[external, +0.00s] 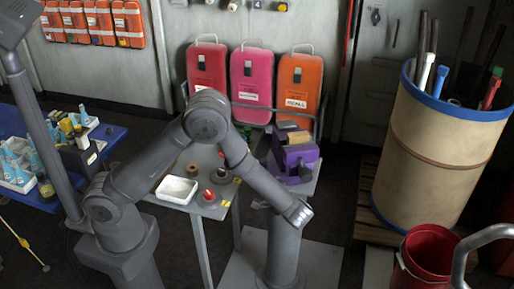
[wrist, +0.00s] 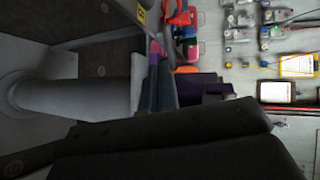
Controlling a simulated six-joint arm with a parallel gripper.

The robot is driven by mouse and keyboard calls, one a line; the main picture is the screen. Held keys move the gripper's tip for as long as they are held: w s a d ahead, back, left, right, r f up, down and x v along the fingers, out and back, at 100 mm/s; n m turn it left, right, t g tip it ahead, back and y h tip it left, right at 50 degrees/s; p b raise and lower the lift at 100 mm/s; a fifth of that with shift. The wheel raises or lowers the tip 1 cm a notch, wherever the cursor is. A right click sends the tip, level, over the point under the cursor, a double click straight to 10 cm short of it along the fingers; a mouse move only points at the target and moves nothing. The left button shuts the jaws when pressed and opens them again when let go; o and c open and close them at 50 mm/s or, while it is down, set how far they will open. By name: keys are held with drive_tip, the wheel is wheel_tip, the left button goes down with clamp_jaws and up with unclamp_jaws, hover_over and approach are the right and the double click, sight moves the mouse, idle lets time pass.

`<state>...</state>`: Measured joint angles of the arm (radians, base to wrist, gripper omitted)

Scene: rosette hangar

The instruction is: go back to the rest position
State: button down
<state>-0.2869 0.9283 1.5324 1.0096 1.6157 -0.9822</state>
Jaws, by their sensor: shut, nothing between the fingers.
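My arm bends over the small grey table in the external view, its forearm sloping down to the right. Its far end hangs near the grey column at the table's right, with the fingers not clearly visible there. In the wrist view my gripper (wrist: 264,132) shows as large dark shapes across the lower half. It is shut with nothing held.
The small table carries a white tray (external: 177,190), a red-topped item (external: 208,195) and a purple case (external: 295,158). A large tan barrel (external: 440,150) and a red bucket (external: 428,258) stand right. A blue table (external: 112,139) with bottles is left. Red, pink and orange cases (external: 251,85) line the wall.

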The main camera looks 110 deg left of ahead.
drive_tip(key=shift+w+d+r, duration=0.1)
drive_tip(key=shift+w+d, duration=0.1)
drive_tip(key=shift+d, duration=0.1)
drive_tip(key=a+x, duration=0.1)
drive_tip(key=x, duration=1.2)
drive_tip(key=shift+a+r, duration=0.2)
drive_tip(key=shift+r, duration=0.1)
drive_tip(key=c, duration=2.2)
unclamp_jaws()
